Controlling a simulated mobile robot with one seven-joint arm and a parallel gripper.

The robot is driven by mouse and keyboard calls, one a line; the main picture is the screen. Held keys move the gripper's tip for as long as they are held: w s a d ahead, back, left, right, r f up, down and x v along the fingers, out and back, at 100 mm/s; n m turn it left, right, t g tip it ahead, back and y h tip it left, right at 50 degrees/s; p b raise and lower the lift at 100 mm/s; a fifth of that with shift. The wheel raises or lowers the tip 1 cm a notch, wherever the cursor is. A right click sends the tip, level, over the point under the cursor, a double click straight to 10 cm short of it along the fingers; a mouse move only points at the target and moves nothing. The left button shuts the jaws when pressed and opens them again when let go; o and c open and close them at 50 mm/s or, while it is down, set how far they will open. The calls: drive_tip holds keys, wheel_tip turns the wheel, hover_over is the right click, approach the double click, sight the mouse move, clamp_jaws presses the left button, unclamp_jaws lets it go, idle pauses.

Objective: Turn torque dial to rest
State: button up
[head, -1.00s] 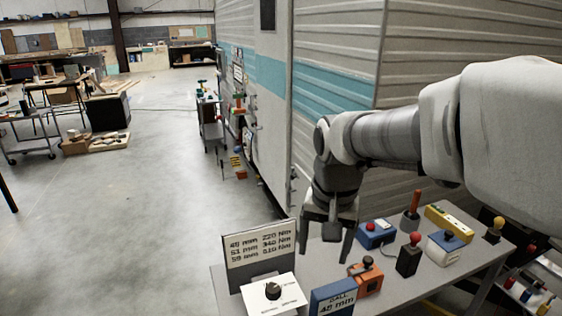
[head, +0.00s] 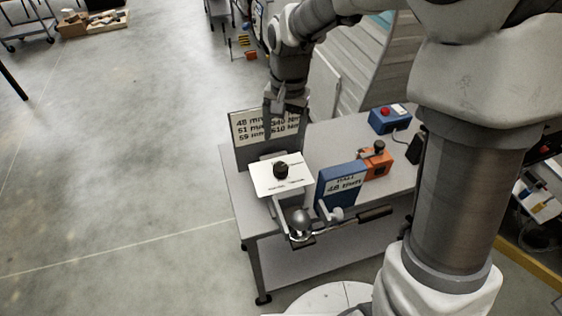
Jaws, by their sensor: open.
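The torque dial is a black round knob (head: 281,170) on a white plate (head: 268,182) near the left end of the grey bench. Small markings on the plate are too small to read. My gripper (head: 285,128) points down with its fingers apart and empty. In the picture it is above and behind the dial, in front of the torque chart (head: 240,126), and it covers part of the chart's text. It does not touch the knob.
A blue sign (head: 338,184) reading 48 stands right of the dial, with an orange box (head: 377,162) and a blue box with a red button (head: 388,118) behind it. A wrench-like tool with a dark handle (head: 375,215) lies in front.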

sight(281, 167)
drive_tip(key=f, duration=0.3)
drive_tip(key=f+b, duration=0.1)
drive_tip(key=f, duration=0.6)
drive_tip(key=shift+w+a+f, duration=0.1)
drive_tip(key=shift+a+f, duration=0.15)
drive_tip(key=shift+f, duration=0.15)
clamp_jaws()
